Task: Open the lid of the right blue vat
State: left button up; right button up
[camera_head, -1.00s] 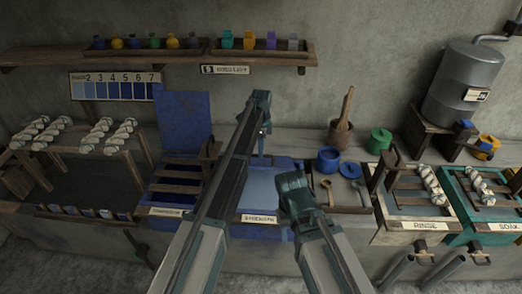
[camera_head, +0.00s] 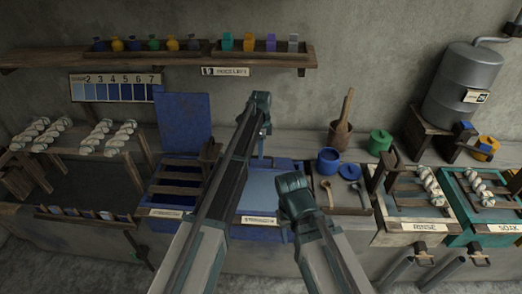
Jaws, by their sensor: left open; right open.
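The right blue vat (camera_head: 240,232) is in the middle of the bench, partly hidden behind my arms. A flat, lighter blue surface (camera_head: 262,186) shows across its top, and no raised panel stands behind it. I cannot tell surely whether this surface is the lid. My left gripper (camera_head: 263,110) is open and empty, above the back edge of this vat in the picture. My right gripper (camera_head: 291,187) is open and empty, lower, in front of the vat's right side. Neither visibly touches the vat.
The left blue vat (camera_head: 158,228) has its blue lid (camera_head: 184,121) standing upright behind it. To the right are a blue pot (camera_head: 328,161), a green pot (camera_head: 380,141) and a wooden mortar (camera_head: 339,135). A wooden shelf (camera_head: 150,58) with several jars runs along the wall.

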pick_arm(q)
notch_tip(320, 180, up, 13)
jog(key=p, duration=1.3)
jog(key=shift+w+r, duration=0.2)
jog(key=shift+w, duration=0.15)
pick_arm(e)
notch_tip(320, 180, up, 13)
jog(key=shift+r, duration=0.2)
